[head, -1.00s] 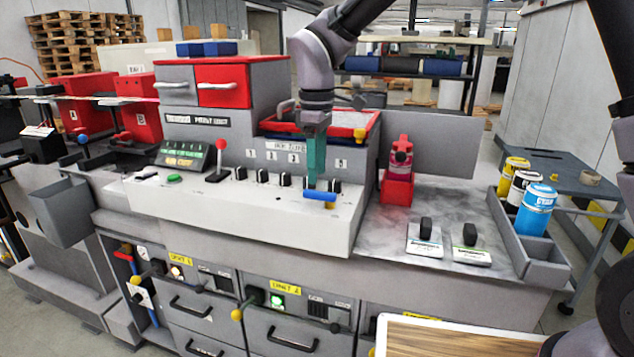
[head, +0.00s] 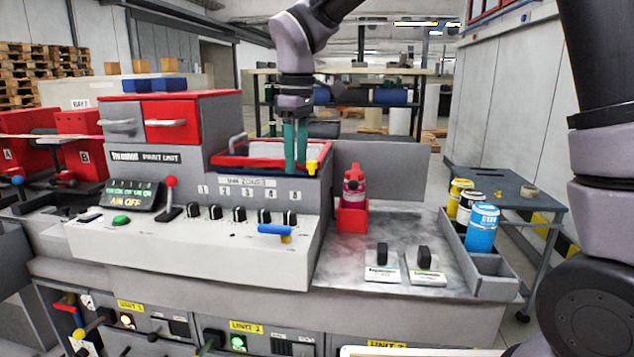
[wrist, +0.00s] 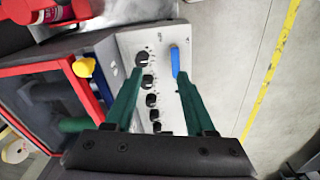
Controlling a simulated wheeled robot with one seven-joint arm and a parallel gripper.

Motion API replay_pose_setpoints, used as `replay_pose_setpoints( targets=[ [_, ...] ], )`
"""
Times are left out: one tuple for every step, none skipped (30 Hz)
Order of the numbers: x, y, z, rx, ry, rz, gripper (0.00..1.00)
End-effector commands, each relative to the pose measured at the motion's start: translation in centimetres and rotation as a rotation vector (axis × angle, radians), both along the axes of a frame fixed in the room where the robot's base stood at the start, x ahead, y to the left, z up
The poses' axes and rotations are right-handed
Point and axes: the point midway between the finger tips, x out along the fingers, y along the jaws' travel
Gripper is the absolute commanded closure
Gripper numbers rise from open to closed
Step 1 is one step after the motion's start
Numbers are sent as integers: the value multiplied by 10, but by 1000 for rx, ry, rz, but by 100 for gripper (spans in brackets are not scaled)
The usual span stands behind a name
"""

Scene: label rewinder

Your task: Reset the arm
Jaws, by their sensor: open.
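My gripper (head: 295,168) hangs from my arm above the sloped control panel (head: 180,243), with two green fingers pointing down. In the wrist view my gripper (wrist: 153,80) shows its fingers spread apart with nothing between them. A row of black knobs (head: 239,214) runs along the panel and also shows between the fingers in the wrist view (wrist: 147,82).
A red-rimmed tray (head: 262,162) is behind the fingers, with a yellow part (head: 312,166) at its corner. A red bottle (head: 354,187) stands in a red holder right of the panel. Coloured cans (head: 482,228) stand in a grey rack further right. The grey worktop (head: 345,250) has free room.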

Motion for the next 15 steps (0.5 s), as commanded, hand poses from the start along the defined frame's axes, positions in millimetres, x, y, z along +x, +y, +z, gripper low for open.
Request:
replay_pose_setpoints(
  targets=[
    [6,-29,16,22,-27,-95,45],
    [9,-46,23,37,-40,-155,45],
    [11,-68,33,58,-57,-238,45],
    [12,-85,40,74,-69,-299,45],
    [11,-101,45,91,-79,-361,45],
    [10,-122,53,117,-95,-444,45],
    [9,-138,58,135,-106,-505,45],
    [7,-154,62,155,-116,-569,45],
    [3,-174,68,183,-132,-650,45],
    [-1,-188,72,206,-141,-712,45],
    [-5,-203,75,229,-151,-774,45],
    [-11,-221,79,262,-164,-857,45],
    [-16,-235,81,288,-175,-918,45],
    [-22,-248,83,315,-184,-978,45],
    [-30,-264,85,353,-196,-1059,45]
  ],
)
